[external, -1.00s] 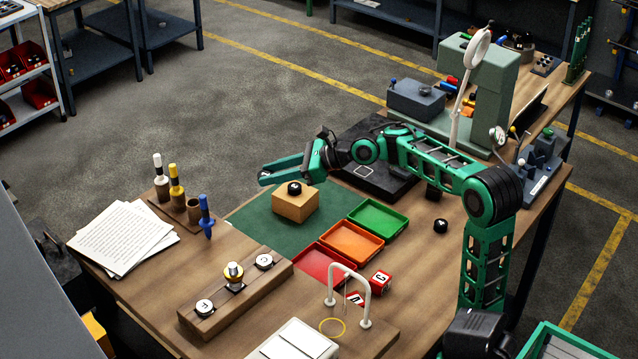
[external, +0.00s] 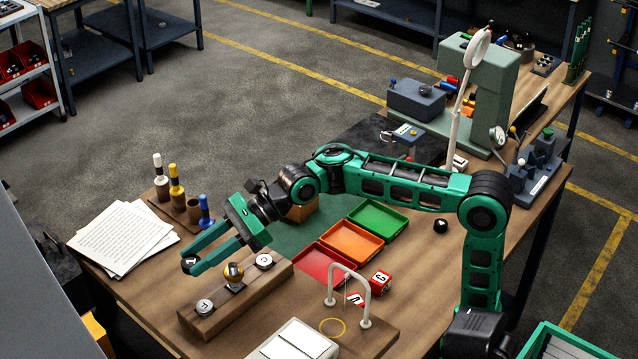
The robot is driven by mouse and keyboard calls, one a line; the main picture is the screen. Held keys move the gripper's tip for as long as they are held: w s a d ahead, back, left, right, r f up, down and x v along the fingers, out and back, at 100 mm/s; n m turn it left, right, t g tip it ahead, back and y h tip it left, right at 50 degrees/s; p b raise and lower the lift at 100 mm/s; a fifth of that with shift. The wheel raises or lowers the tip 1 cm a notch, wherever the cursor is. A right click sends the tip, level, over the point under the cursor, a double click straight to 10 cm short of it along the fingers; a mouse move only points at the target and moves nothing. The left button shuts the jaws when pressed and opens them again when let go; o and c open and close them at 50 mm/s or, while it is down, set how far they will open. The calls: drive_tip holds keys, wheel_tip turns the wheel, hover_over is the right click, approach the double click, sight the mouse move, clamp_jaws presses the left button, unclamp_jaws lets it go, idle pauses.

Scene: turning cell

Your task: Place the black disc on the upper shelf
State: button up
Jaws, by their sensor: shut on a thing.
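My gripper (external: 190,262) reaches out over the left part of the bench, beyond the left end of the wooden stand. Its fingers are shut on a small dark round piece with a pale mark, which looks like the black disc (external: 190,261). The fingers partly cover it. A wooden block (external: 303,213) stands on the green mat, and my wrist hides its top. Another black piece (external: 440,226) lies on the bench right of the trays. I cannot make out which surface is the upper shelf.
The wooden stand (external: 215,316) below my fingers carries two white-topped pieces and a gold-topped one. Bottles (external: 175,180), a blue marker (external: 206,212) and papers (external: 122,238) are close by. Red, orange and green trays (external: 378,218) and a white arch (external: 367,300) lie to the right.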

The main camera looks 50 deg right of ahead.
drive_tip(key=shift+s+a+r, duration=0.25)
drive_tip(key=shift+s+a, duration=0.5)
drive_tip(key=shift+a, duration=0.3)
drive_tip(key=w+d+f, duration=0.2)
drive_tip(key=w, duration=0.1)
drive_tip(key=w+d+f, duration=0.2)
drive_tip(key=w, duration=0.1)
drive_tip(key=w+d+f, duration=0.3)
drive_tip(key=shift+f, duration=1.95)
drive_tip(key=o, duration=1.2)
drive_tip(key=v, duration=1.2)
drive_tip(key=shift+w, duration=0.15)
